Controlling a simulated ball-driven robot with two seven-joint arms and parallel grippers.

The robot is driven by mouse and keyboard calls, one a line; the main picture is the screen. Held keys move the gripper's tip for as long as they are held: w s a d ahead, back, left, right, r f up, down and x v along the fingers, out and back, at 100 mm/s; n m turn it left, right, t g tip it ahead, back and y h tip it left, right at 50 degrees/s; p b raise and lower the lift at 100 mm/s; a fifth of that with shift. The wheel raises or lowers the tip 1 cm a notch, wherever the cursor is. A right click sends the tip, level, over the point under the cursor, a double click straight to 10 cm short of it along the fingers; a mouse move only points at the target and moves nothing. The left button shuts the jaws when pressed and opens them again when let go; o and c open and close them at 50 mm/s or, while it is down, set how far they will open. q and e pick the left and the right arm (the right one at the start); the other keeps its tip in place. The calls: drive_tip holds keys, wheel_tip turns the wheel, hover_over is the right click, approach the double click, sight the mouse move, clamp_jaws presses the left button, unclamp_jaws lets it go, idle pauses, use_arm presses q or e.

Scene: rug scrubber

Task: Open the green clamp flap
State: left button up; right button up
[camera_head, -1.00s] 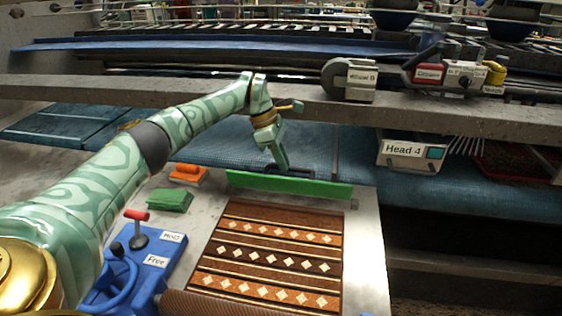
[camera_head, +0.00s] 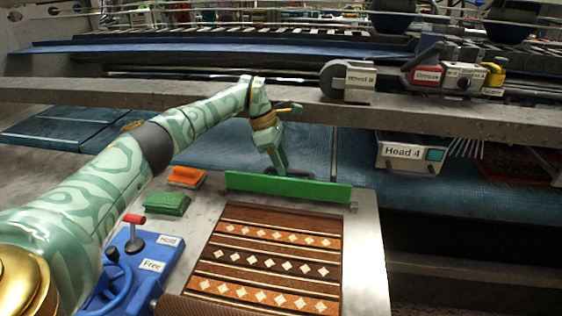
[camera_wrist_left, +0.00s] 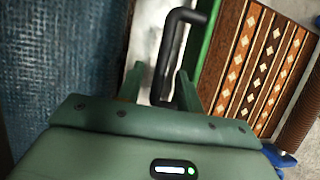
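The green clamp flap (camera_head: 300,189) lies as a long bar across the far end of the patterned rug (camera_head: 268,258). Its edge also shows in the left wrist view (camera_wrist_left: 208,45). A black bent handle (camera_wrist_left: 165,55) stands beside the flap in the wrist view; in the head view it is mostly hidden behind the flap and my fingers. My left gripper (camera_head: 279,166) is just behind the flap. In the wrist view its two fingers (camera_wrist_left: 159,86) are apart, with the handle's bar between them and a gap visible. My right gripper is not in view.
A green brush (camera_head: 167,203) and an orange brush (camera_head: 186,177) lie left of the rug. A blue control unit (camera_head: 135,268) with a red-topped lever stands at the lower left. A concrete beam (camera_head: 430,113) crosses behind, with the Head 4 box (camera_head: 405,153) below it.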

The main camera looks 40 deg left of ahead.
use_arm(q)
drive_tip(key=shift+r, duration=0.15)
drive_tip(key=p+v, duration=0.3)
drive_tip(key=v, duration=1.3)
drive_tip(key=shift+a, duration=0.1)
